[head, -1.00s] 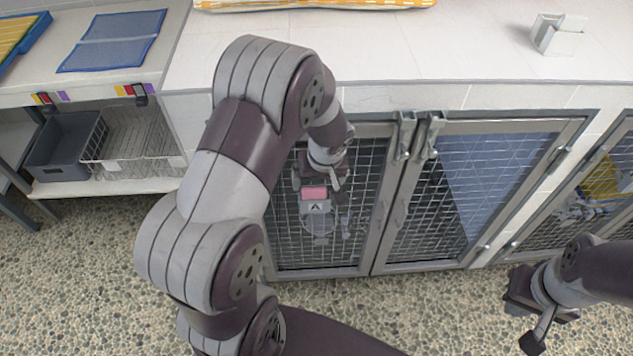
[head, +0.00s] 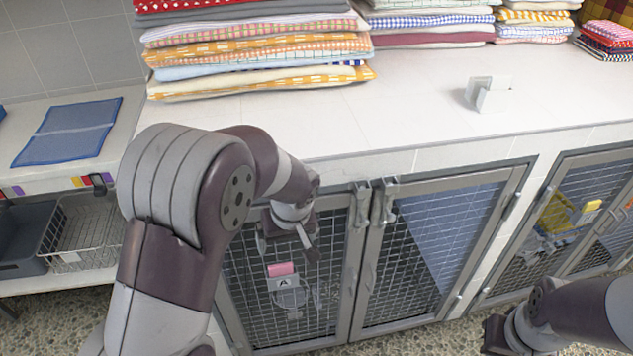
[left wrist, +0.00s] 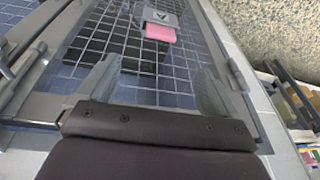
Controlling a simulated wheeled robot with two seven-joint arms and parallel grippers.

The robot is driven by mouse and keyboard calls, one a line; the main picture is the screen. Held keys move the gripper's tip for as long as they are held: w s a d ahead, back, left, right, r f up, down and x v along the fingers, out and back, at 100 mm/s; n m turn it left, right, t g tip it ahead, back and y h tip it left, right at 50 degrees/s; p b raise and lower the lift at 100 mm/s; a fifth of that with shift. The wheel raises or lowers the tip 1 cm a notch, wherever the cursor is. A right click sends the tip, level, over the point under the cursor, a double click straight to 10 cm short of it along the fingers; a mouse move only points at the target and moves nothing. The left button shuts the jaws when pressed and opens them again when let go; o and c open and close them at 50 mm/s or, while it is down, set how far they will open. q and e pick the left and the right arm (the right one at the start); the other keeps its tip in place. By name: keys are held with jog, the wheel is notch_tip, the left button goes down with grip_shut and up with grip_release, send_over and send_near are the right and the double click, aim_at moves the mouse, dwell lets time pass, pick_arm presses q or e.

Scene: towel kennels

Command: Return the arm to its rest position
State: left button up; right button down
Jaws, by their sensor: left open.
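My left arm reaches across the left part of the head view. Its gripper (head: 290,240) hangs in front of the left kennel door (head: 322,290). In the left wrist view the two fingers of the left gripper (left wrist: 155,90) are spread apart, with nothing between them but the mesh of a door behind. A grey plate marked A with a pink tag (head: 281,269) is on that door, below the gripper; the pink tag also shows in the left wrist view (left wrist: 160,33). My right gripper (head: 505,335) is at the lower right of the head view; its fingers are unclear.
Stacks of folded towels (head: 260,50) stand at the back of the white counter (head: 400,110). A small white holder (head: 489,94) stands on it. A blue mat (head: 68,131) lies at left above a grey bin (head: 22,238) and a wire basket (head: 85,232). More mesh doors (head: 440,240) run right.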

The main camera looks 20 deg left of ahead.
pick_arm(q)
jog(key=s+d+r+m+h+p, duration=0.2)
jog(key=s+d+r+m+p, duration=0.3)
jog(key=s+r+p, duration=0.6)
jog(key=r+m, duration=0.1)
jog(key=m, duration=0.1)
jog(key=shift+r+m+p, duration=0.2)
jog(key=shift+m+p, duration=0.1)
jog(key=shift+p, duration=0.05)
jog(key=shift+s, duration=0.15)
